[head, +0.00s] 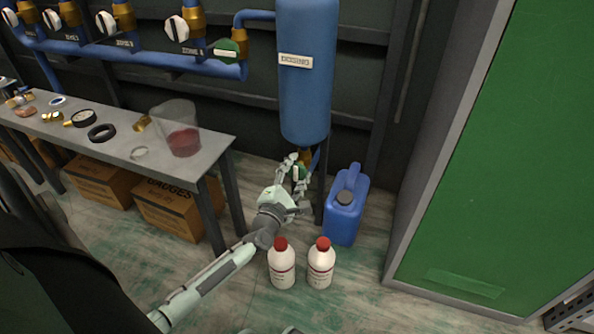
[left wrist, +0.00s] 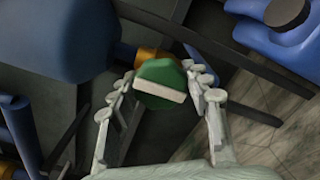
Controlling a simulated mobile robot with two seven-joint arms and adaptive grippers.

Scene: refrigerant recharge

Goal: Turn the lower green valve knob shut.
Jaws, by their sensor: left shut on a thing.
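The lower green valve knob (left wrist: 161,84) has a white bar across its face, which looks nearly level and slightly tilted in the left wrist view. It sits on a brass fitting (left wrist: 150,58) under the blue tank (head: 305,80). In the head view the knob (head: 298,172) is partly hidden by my fingers. My left gripper (head: 297,176) is shut on the knob, with one finger on each side, as the left wrist view (left wrist: 160,98) also shows. An upper green knob (head: 228,50) sits on the blue pipe at the upper left.
A blue jerrycan (head: 343,215) stands just right of the tank. Two white bottles with red caps (head: 281,265) (head: 320,264) stand on the floor in front. A grey table (head: 205,137) with a clear beaker (head: 178,125) and small parts is to the left, cardboard boxes (head: 165,210) below it.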

